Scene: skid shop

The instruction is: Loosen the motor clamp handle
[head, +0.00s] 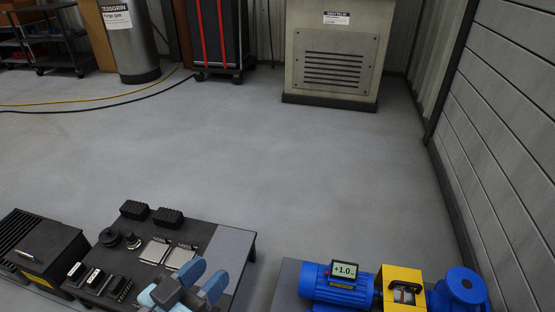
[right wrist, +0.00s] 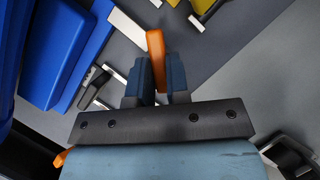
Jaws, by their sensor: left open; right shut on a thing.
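In the right wrist view, my right gripper (right wrist: 157,88) is shut on an orange handle (right wrist: 155,48), the motor clamp handle by its look. The handle stands upright between the two blue fingers and sticks out past their tips. Its lower end is hidden by the fingers. The blue motor (head: 335,287) is at the bottom right of the head view, and a blue body lies left of the handle in the wrist view (right wrist: 62,50). My left gripper (head: 203,280) is open over the dark table, away from the motor. My right gripper is out of the head view.
A small display reading +1.0 (head: 344,270) sits on the motor. A yellow guard (head: 402,274) and a blue pump (head: 460,285) stand to its right. The dark table (head: 205,232) holds black blocks (head: 168,217) and pale plates (head: 154,251). The floor beyond is clear.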

